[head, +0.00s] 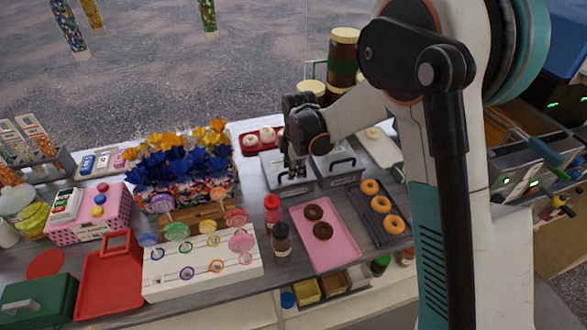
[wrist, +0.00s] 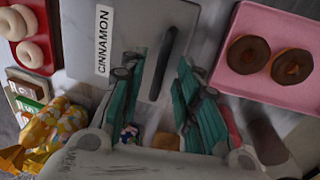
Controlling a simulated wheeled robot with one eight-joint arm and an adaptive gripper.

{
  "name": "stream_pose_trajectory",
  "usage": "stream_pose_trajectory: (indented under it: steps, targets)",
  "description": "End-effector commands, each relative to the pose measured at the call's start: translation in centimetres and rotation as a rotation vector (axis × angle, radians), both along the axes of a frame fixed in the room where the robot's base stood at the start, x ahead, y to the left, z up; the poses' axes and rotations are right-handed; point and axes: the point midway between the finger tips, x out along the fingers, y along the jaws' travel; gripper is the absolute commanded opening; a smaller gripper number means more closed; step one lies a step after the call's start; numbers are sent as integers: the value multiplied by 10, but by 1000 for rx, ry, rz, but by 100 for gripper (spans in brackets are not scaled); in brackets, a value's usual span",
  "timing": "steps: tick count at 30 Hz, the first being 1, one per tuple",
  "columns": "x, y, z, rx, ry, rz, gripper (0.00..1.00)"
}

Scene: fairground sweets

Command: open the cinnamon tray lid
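The cinnamon tray is a grey metal box with a flat grey lid (wrist: 135,25), which looks closed. A white CINNAMON label (wrist: 103,40) lies along one side of the lid. Its black bar handle (wrist: 165,62) shows in the wrist view between the teal fingers of my gripper (wrist: 158,75). The fingers are apart, with a gap on each side of the handle. In the head view my gripper (head: 294,168) points down over the left one of two grey lidded trays (head: 290,187) and hides part of its lid and handle. Contact with the handle cannot be told.
A second grey tray (head: 340,165) stands close on the right. A red tray (head: 249,150) with white donuts is behind, and a pink tray (head: 328,255) with chocolate donuts is in front.

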Motion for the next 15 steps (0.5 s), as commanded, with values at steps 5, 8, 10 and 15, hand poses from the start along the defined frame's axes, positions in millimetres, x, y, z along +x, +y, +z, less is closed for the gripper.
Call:
stream_pose_trajectory:
  steps: [5,8,10,15]
  targets:
    - [0,0,-3,0,0,0,30]
    - [0,0,-2,0,0,0,30]
    - [0,0,-2,0,0,0,25]
    - [0,0,-2,0,0,0,0]
